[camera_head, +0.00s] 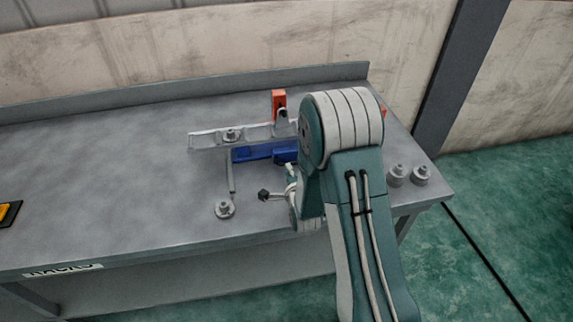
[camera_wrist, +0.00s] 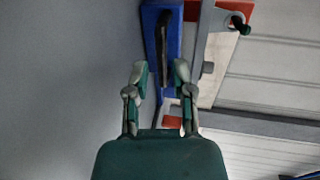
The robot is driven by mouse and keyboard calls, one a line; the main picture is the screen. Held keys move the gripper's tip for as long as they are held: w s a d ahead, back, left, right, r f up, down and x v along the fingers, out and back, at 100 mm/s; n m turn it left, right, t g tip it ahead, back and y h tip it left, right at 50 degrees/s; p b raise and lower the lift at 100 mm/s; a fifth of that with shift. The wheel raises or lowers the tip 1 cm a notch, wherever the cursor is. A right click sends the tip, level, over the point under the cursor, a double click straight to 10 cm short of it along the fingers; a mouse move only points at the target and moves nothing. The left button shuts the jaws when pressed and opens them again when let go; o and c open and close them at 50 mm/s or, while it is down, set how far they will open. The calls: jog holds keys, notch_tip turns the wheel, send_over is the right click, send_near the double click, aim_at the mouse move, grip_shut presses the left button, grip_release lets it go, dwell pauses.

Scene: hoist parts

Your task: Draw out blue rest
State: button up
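The blue rest (camera_head: 252,152) lies on the grey bench just in front of a long light-grey bar. Its right part is hidden behind my arm in the head view. In the wrist view the blue rest (camera_wrist: 152,20) runs up the picture ahead of my gripper (camera_wrist: 160,74), with a narrow dark upright part along its middle. The two fingers are apart with a gap between them, and the rest's near end shows in and beyond that gap. I see no finger closed on it. Whether a finger touches it cannot be told.
The light-grey bar (camera_head: 205,138) carries a nut-like part. An orange block (camera_head: 279,104) stands behind it. A thin rod and a round flanged part (camera_head: 225,209) lie in front. Two grey cylinders (camera_head: 397,176) stand at right. The bench's left side is mostly clear.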

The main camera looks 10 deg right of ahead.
aim_at(287, 150)
jog(key=shift+x, duration=2.3)
grip_shut()
jog(key=shift+s, duration=0.1)
